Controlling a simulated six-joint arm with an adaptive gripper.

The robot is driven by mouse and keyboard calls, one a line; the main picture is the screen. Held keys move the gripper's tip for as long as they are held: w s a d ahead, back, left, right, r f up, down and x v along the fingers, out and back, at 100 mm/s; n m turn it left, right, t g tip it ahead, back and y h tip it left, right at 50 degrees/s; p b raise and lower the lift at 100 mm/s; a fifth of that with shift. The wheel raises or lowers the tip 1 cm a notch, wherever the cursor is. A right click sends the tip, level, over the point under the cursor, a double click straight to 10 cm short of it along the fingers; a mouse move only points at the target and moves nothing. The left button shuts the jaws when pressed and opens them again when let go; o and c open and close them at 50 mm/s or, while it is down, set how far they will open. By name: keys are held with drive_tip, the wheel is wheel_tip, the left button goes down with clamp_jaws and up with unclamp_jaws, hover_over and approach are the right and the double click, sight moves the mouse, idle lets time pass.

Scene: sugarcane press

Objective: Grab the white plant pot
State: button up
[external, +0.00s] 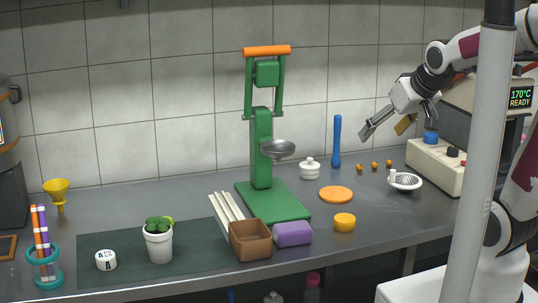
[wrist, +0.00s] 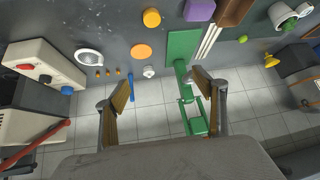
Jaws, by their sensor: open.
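The white plant pot (external: 159,246) holds a small green plant (external: 158,224) and stands upright on a dark green mat at the left front of the counter. My gripper (external: 392,132) is raised over the right part of the counter, far to the right of the pot. In the wrist view its two fingers (wrist: 161,84) are spread apart with nothing between them. It is open and empty.
A tall green press (external: 262,148) stands mid-counter, between my gripper and the pot. A brown box (external: 250,240) and purple block (external: 292,234) lie right of the pot.

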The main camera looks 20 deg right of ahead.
sight(168, 234)
drive_tip(key=w+a+f+n+t+y, duration=0.1)
drive_tip(key=w+a+f+y, duration=0.15)
drive_tip(key=w+a, duration=0.45)
drive_tip(key=w+a+f+n+t+y, duration=0.1)
drive_tip(key=w+a+f, duration=0.25)
drive_tip(key=a, duration=0.65)
drive_tip(key=w+a+f+n+t+y, duration=0.1)
drive_tip(key=w+a+f+n, duration=0.1)
drive_tip(key=w+a, duration=0.55)
drive_tip(key=s+a+f+n+y, duration=0.1)
drive_tip(key=s+a+f+y, duration=0.1)
drive_tip(key=s+a+f, duration=0.2)
drive_tip(key=s+a+f+n+t+y, duration=0.1)
drive_tip(key=s+a+f, duration=0.3)
drive_tip(key=a, duration=0.6)
drive_tip(key=s+a+f+n+y, duration=0.1)
drive_tip(key=s+a+f+y, duration=0.3)
drive_tip(key=a+f, duration=0.3)
drive_tip(key=shift+s+a+f+n, duration=0.2)
drive_tip(key=shift+f+n, duration=0.1)
drive_tip(key=shift+f, duration=0.05)
drive_tip(key=shift+x, duration=1.3)
drive_tip(key=shift+w+t, duration=0.2)
drive_tip(key=shift+t, duration=0.2)
